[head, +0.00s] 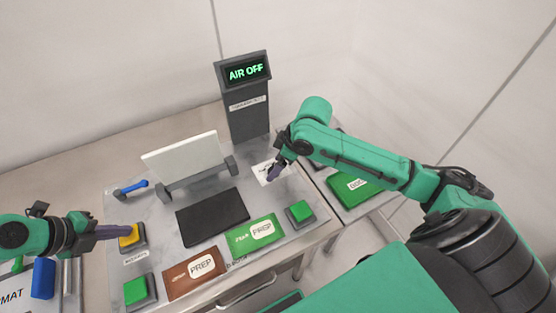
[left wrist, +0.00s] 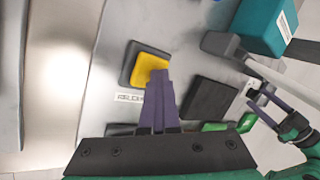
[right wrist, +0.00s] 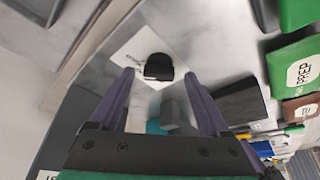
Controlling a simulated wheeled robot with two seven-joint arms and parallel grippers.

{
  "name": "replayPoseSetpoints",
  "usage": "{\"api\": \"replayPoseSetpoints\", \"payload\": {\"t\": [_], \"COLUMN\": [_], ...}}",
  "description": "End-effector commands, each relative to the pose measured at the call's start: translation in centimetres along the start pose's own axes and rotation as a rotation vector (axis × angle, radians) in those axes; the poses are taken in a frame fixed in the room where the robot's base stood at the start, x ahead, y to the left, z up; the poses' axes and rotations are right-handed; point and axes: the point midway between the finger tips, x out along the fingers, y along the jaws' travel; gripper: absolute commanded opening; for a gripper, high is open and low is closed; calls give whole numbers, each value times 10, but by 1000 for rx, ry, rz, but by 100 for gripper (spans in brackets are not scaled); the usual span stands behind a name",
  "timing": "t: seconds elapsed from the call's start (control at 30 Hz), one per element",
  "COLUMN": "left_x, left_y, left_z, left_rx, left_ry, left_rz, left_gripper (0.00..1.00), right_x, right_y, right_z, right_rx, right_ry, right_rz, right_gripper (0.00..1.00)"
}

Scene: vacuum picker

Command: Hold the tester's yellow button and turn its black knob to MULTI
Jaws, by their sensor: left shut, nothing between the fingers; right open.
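The yellow button (head: 128,236) sits on a dark base at the left of the bench; it also shows in the left wrist view (left wrist: 148,66). My left gripper (head: 126,230) is shut and empty, its tips over the button's edge; I cannot tell whether they press it. The black knob (right wrist: 158,66) stands on a white card (right wrist: 140,50) with small unreadable print. My right gripper (right wrist: 159,75) is open, its fingers on either side of the knob in the picture, and no contact shows. In the head view the right gripper (head: 274,173) largely hides the knob.
A post's display (head: 247,73) reads AIR OFF. Green buttons (head: 300,212) (head: 137,291) and green and brown PREP packs (head: 252,235) (head: 194,272) line the front.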

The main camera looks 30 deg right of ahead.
Motion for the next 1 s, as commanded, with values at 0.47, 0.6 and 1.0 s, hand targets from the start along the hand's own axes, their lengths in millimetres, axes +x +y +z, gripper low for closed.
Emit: {"api": "replayPoseSetpoints", "payload": {"t": [0.47, 0.6, 1.0], "left_x": [5, 5, -5], "left_y": [7, 7, 1], "left_z": [-4, -4, -4], "left_rx": [-2, -3, -2], "left_ry": [13, 13, 13], "left_rz": [18, 18, 18], "left_gripper": [0, 0, 0], "right_x": [-107, -117, -126], "right_y": [0, -2, -1], "right_z": [4, 4, 0], "right_rx": [1, 0, 1], "right_ry": [-3, -2, 0], "right_rz": [4, 1, 1], "right_gripper": [80, 80, 80]}}
